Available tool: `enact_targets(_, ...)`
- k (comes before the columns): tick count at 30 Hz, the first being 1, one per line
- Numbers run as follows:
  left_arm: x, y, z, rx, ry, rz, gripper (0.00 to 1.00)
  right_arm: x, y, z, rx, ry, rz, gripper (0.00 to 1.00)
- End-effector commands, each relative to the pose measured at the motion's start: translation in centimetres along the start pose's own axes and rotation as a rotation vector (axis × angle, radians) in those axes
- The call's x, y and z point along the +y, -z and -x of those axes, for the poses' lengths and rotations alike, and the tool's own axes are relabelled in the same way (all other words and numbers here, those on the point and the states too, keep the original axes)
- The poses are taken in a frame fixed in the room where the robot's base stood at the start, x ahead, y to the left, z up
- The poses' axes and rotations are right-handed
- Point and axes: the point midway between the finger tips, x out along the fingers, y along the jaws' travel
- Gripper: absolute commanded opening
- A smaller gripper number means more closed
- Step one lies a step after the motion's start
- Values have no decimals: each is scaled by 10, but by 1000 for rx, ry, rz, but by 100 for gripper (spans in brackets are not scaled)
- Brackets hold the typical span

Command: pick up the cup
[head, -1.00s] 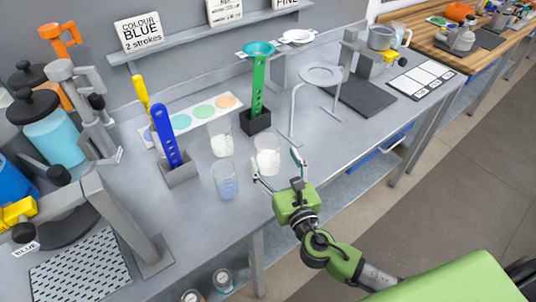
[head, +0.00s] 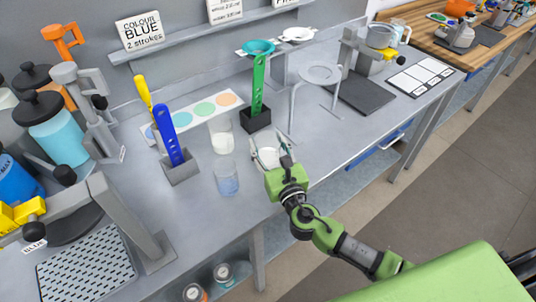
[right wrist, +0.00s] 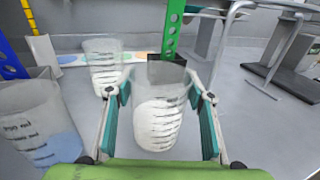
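A clear cup with white contents (right wrist: 158,115) stands on the grey bench. It also shows in the head view (head: 267,156), partly hidden by the gripper. My right gripper (right wrist: 160,112) is open, with its teal-padded fingers on either side of this cup; in the right wrist view small gaps seem to remain beside it. A second cup with white contents (head: 222,137) stands behind it, and a cup with blue contents (head: 226,178) stands to the left. My left gripper is not in view.
A blue perforated paddle (head: 168,140) stands in a grey block at left. A green perforated paddle (head: 258,90) stands in a dark block behind the cups. A white ring stand (head: 320,74) is to the right. The bench front between them is clear.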

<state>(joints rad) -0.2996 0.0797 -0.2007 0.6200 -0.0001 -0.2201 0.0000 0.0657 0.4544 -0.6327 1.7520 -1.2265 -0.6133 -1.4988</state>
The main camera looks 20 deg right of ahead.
Motion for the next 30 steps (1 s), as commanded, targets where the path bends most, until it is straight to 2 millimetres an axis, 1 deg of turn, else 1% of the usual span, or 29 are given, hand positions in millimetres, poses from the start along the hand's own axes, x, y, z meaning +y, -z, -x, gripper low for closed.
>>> enact_targets(10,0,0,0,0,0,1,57,0,-1,0,-1,0,0,23)
enact_targets(16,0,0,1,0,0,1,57,0,-6,0,-1,1,0,23)
enact_targets(20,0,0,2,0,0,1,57,0,-15,0,-2,0,0,23)
enact_targets(26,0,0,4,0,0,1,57,0,-34,1,-3,-1,-1,23)
enact_targets(30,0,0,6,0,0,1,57,2,-48,13,-2,-1,0,23)
